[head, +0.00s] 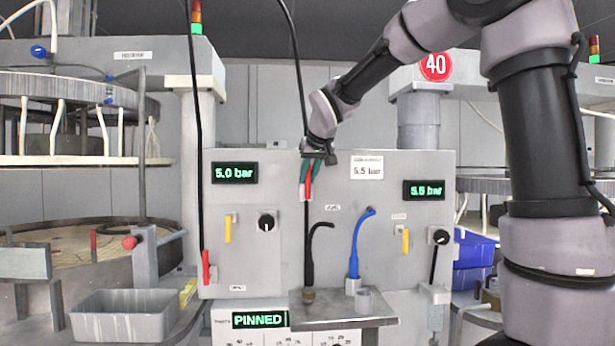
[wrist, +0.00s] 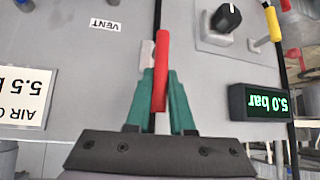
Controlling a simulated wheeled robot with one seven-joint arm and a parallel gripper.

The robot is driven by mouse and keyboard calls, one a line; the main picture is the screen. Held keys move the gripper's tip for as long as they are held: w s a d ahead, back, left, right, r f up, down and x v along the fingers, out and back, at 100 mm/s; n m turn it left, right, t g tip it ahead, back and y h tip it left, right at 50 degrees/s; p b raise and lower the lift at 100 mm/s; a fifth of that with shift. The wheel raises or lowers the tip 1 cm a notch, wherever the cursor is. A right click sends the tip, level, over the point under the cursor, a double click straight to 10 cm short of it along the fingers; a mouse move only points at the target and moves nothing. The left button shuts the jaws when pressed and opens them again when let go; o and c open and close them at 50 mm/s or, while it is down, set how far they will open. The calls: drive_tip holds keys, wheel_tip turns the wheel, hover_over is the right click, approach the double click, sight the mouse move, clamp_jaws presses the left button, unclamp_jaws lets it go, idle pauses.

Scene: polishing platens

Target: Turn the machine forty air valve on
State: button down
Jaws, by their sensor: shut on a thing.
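My gripper (head: 311,166) has green fingers and is at the upper middle of the grey panel (head: 320,260). In the wrist view my gripper (wrist: 161,88) is shut on a red lever (wrist: 161,60), which stands between the green fingers. In the head view the red lever (head: 308,183) hangs upright below the fingers, in line with a black hose. A round red sign reading 40 (head: 436,66) is at the upper right. The right display (head: 424,190) reads about 5.5 bar; the left display (head: 235,173) reads 5.0 bar.
A second red lever (head: 206,267) is at the panel's left edge. Yellow levers (head: 227,229) (head: 405,241) and black knobs (head: 266,222) (head: 440,237) sit on the panel. A blue hose (head: 355,250) and black hook stand over a small shelf (head: 340,318). A grey bin (head: 125,316) is at lower left.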

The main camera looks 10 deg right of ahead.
drive_tip(key=shift+f, duration=0.15)
drive_tip(key=c, duration=0.8)
unclamp_jaws()
drive_tip(key=v, duration=1.1)
